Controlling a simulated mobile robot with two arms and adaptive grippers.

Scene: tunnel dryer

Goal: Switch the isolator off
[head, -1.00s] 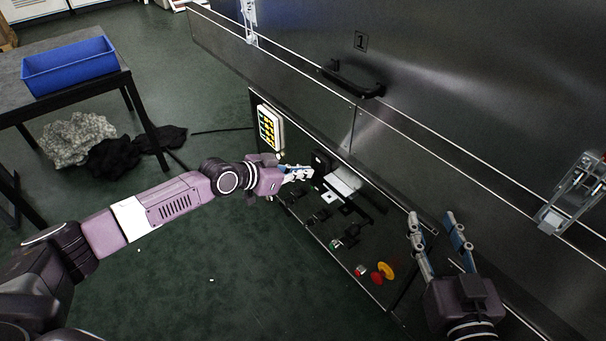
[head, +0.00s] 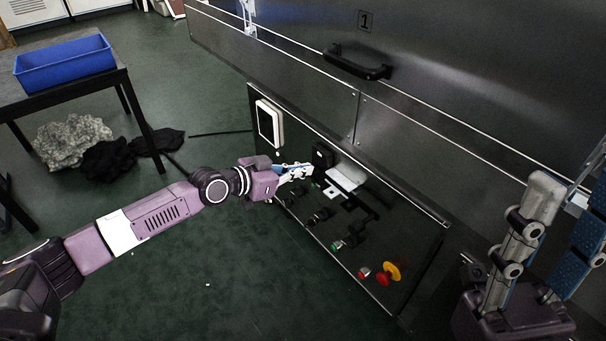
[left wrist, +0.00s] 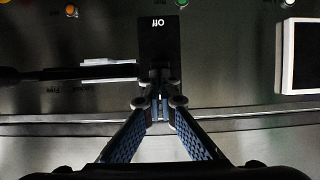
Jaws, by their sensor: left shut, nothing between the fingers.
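The isolator's black plate (head: 322,156) sits on the dark control panel. In the left wrist view the plate (left wrist: 158,40) carries the word "off", upside down in the picture. My left gripper (head: 308,170) is shut and empty, its tips at the plate. In the left wrist view its fingertips (left wrist: 158,100) meet at the lower end of the plate and hide what lies behind them; contact cannot be told. My right gripper (head: 555,225) is at the lower right with its fingers apart, holding nothing visible.
A display (head: 268,122) on the panel is dark. Several black knobs, a red button (head: 364,272) and a red-yellow stop button (head: 389,273) sit on the panel. A black handle (head: 357,63) juts from the metal wall above. A blue bin (head: 65,66) stands on a table at left.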

